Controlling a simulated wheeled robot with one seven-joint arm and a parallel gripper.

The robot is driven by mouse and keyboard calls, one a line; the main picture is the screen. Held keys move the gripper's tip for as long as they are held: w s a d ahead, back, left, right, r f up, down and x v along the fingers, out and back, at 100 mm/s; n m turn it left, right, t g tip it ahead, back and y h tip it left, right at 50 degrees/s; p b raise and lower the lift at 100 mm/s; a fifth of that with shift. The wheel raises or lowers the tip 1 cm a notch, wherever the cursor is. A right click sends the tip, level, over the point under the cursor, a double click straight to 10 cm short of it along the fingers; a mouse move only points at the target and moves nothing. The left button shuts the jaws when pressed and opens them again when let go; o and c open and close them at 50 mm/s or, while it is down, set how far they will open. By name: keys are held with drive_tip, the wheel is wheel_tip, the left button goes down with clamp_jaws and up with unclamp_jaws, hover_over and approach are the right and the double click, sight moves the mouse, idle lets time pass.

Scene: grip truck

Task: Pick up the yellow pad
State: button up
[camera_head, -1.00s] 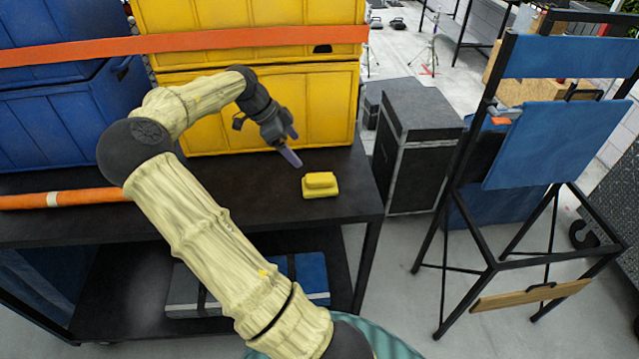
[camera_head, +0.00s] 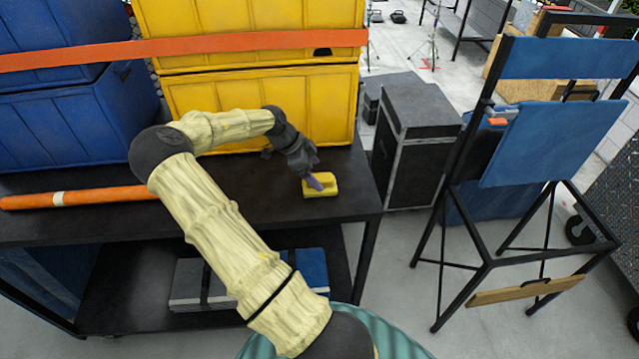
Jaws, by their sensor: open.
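The yellow pad (camera_head: 328,188) is a small block with a raised top. It lies on the dark table (camera_head: 240,205) near the right end. My gripper (camera_head: 316,183) is open, pointing down at the pad from the upper left. I cannot tell whether the finger touches the pad or where the other finger is.
Yellow crates (camera_head: 255,95) with an orange strap stand behind the pad, and blue crates (camera_head: 75,115) stand at the left. An orange tube (camera_head: 90,196) lies on the table's left. A black case (camera_head: 418,140) and a blue folding chair (camera_head: 550,140) stand to the right.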

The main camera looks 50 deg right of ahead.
sight(319, 177)
drive_tip(key=shift+s+d+f+p, duration=0.25)
drive_tip(key=shift+f+p, duration=0.1)
drive_tip(key=shift+p, duration=0.25)
drive_tip(key=p+x, duration=0.2)
drive_tip(key=x, duration=0.2)
drive_tip(key=shift+w+f, duration=0.1)
drive_tip(key=shift+f, duration=0.1)
drive_tip(key=shift+a, duration=0.1)
drive_tip(key=c, duration=1.1)
drive_tip(key=shift+r, duration=0.1)
wheel_tip(319, 177, up, 10)
drive_tip(key=b, duration=0.4)
